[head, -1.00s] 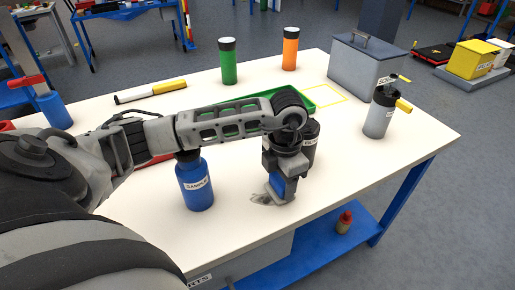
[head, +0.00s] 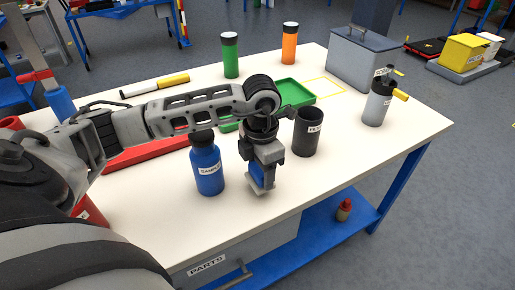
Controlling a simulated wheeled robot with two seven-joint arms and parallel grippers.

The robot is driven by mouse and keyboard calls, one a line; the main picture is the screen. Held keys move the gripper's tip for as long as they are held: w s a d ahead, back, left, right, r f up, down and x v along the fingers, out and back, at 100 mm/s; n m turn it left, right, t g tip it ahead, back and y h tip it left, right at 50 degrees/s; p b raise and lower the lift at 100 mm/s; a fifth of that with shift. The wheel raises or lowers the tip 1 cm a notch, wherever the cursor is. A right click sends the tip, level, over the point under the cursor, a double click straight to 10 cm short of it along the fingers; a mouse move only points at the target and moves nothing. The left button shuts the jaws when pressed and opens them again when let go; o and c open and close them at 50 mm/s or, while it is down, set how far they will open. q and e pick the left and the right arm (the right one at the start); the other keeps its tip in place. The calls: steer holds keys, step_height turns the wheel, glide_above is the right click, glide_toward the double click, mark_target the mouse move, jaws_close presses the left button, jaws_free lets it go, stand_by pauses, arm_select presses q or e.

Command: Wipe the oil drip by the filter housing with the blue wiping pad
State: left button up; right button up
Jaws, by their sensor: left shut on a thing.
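My left gripper (head: 262,178) points down over the front part of the white table (head: 335,160), shut on the blue wiping pad (head: 257,173). Only part of the pad shows between the fingers. I cannot tell whether it touches the tabletop. The filter housing, a dark open-topped cylinder (head: 307,134) with a white label, stands upright just right of my left gripper, apart from it. No oil drip shows on the bare tabletop around the gripper; the spot under the gripper is hidden. My right gripper is not in view.
A blue labelled bottle (head: 207,167) stands close left of the gripper. Behind are a green tray (head: 296,93), a green canister (head: 229,57) and an orange canister (head: 290,44). The front right tabletop is clear.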

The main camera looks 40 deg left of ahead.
arm_select(q)
steer(key=shift+r+p, duration=1.75)
steer(key=shift+r, duration=1.05)
steer(key=shift+d+f, duration=0.1)
